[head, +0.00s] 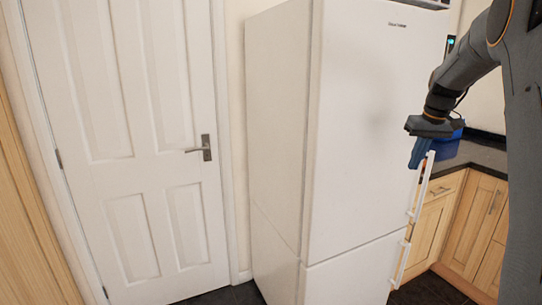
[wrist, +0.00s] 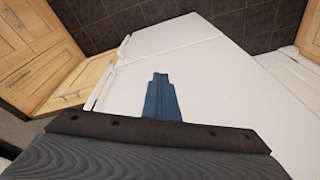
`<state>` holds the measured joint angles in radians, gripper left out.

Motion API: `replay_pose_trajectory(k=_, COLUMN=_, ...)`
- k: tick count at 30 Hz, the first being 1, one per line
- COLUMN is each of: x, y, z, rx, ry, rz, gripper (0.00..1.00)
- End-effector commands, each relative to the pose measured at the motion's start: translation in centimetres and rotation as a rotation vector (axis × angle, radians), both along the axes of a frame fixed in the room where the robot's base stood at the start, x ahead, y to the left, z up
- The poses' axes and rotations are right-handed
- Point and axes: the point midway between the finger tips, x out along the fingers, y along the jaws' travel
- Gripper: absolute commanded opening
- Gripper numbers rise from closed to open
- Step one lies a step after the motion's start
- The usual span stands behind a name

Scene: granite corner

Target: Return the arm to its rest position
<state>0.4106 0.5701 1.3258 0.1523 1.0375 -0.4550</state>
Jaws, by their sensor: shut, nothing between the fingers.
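My gripper (head: 417,160) hangs at the end of my dark grey arm at the right of the head view. Its blue fingers point down, in front of the fridge's right edge near the top of the upper door handle. In the wrist view my gripper (wrist: 160,78) shows its blue fingers together, shut and empty, with the white fridge (wrist: 210,70) behind them. In the head view the tall white fridge (head: 360,130) stands in the middle with both doors closed. I cannot tell whether the fingers touch the handle.
A white door (head: 130,130) with a dark lever handle (head: 205,148) is closed at the left. The dark floor (head: 425,290) shows at the bottom.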

Motion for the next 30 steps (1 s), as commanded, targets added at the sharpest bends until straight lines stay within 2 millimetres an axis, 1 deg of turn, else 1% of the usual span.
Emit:
replay_pose_trajectory(k=1, x=-1.3, y=2.8, z=-0.9, rx=0.001, ry=0.015, rz=0.003, gripper=0.0)
replay_pose_trajectory(k=2, x=-2.1, y=4.1, z=-1.6, rx=0.0, ry=0.021, rz=0.001, gripper=0.0)
replay_pose_trajectory(k=3, x=-3.3, y=5.9, z=-2.4, rx=-0.002, ry=0.03, rz=-0.001, gripper=0.0)
replay_pose_trajectory(k=5, x=-5.2, y=8.4, z=-3.7, rx=-0.004, ry=0.042, rz=-0.004, gripper=0.0)
replay_pose_trajectory(k=6, x=-6.6, y=10.2, z=-4.5, rx=-0.006, ry=0.05, rz=-0.005, gripper=0.0)
replay_pose_trajectory(k=8, x=-8.9, y=12.6, z=-5.8, rx=-0.01, ry=0.063, rz=-0.004, gripper=0.0)
replay_pose_trajectory(k=9, x=-10.6, y=14.1, z=-6.7, rx=-0.013, ry=0.07, rz=-0.005, gripper=0.0)
replay_pose_trajectory(k=11, x=-13.3, y=16.4, z=-8.0, rx=-0.016, ry=0.08, rz=-0.003, gripper=0.0)
replay_pose_trajectory(k=12, x=-15.2, y=17.7, z=-8.9, rx=-0.019, ry=0.087, rz=-0.003, gripper=0.0)
replay_pose_trajectory(k=14, x=-18.3, y=19.7, z=-10.1, rx=-0.024, ry=0.097, rz=0.001, gripper=0.0)
replay_pose_trajectory(k=15, x=-20.4, y=20.9, z=-11.0, rx=-0.025, ry=0.103, rz=0.003, gripper=0.0)
replay_pose_trajectory(k=17, x=-23.4, y=22.4, z=-12.1, rx=-0.029, ry=0.11, rz=0.006, gripper=0.0)
replay_pose_trajectory(k=18, x=-25.4, y=23.2, z=-12.9, rx=-0.032, ry=0.116, rz=0.01, gripper=0.0)
replay_pose_trajectory(k=21, x=-29.6, y=24.8, z=-14.4, rx=-0.035, ry=0.126, rz=0.013, gripper=0.0)
replay_pose_trajectory(k=24, x=-32.4, y=25.6, z=-15.4, rx=-0.037, ry=0.132, rz=0.017, gripper=0.0)
replay_pose_trajectory(k=27, x=-33.9, y=26.0, z=-15.8, rx=-0.039, ry=0.135, rz=0.019, gripper=0.0)
replay_pose_trajectory(k=30, x=-34.1, y=26.0, z=-15.9, rx=-0.039, ry=0.135, rz=0.019, gripper=0.0)
